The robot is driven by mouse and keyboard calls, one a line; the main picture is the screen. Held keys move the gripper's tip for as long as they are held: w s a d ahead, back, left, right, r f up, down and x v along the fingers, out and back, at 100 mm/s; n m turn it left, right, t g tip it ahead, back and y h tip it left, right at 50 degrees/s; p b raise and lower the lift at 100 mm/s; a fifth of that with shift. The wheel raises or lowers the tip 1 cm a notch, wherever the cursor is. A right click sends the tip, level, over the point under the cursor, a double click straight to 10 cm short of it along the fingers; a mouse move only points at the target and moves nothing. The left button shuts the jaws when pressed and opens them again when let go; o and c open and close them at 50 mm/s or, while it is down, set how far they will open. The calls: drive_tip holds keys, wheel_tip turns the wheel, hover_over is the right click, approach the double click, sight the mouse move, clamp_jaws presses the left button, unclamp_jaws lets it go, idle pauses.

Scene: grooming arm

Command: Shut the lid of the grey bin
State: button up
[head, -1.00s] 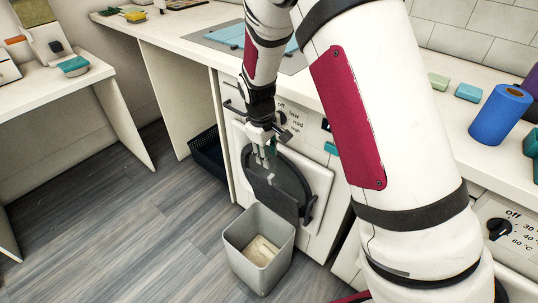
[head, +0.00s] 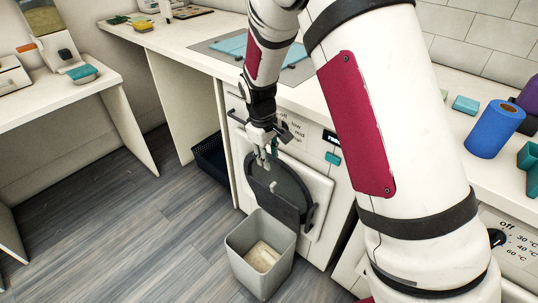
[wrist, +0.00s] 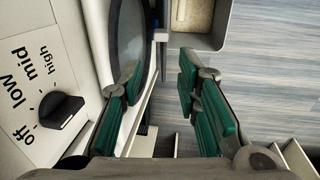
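The grey bin (head: 240,245) stands on the floor in front of a white machine, with a pale item inside its open top. The bin (wrist: 225,15) shows at the top, beyond the fingers.
The machine has a dial (wrist: 60,104) beside the fingers and a round door (wrist: 132,35). A dark basket (head: 208,157) sits under the counter. A blue roll (head: 495,129) stands on the right counter. Floor left of the bin is clear.

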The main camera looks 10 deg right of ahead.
drive_tip(key=shift+f, duration=0.1)
clamp_jaws()
drive_tip(key=w+d+f+m+t+h+b, duration=0.1)
drive_tip(key=d+f+m+b, duration=0.1)
drive_tip(key=f+m+b, duration=0.4)
drive_tip(key=w+d+f+m+t+h+b, duration=0.1)
drive_tip(key=d+f+m+h+b, duration=0.1)
drive_tip(key=f+m+b, duration=0.4)
drive_tip(key=m+b, duration=0.5)
drive_tip(key=m, duration=0.1)
drive_tip(key=shift+w+d+f, duration=0.2)
drive_tip(key=shift+w+d, duration=0.05)
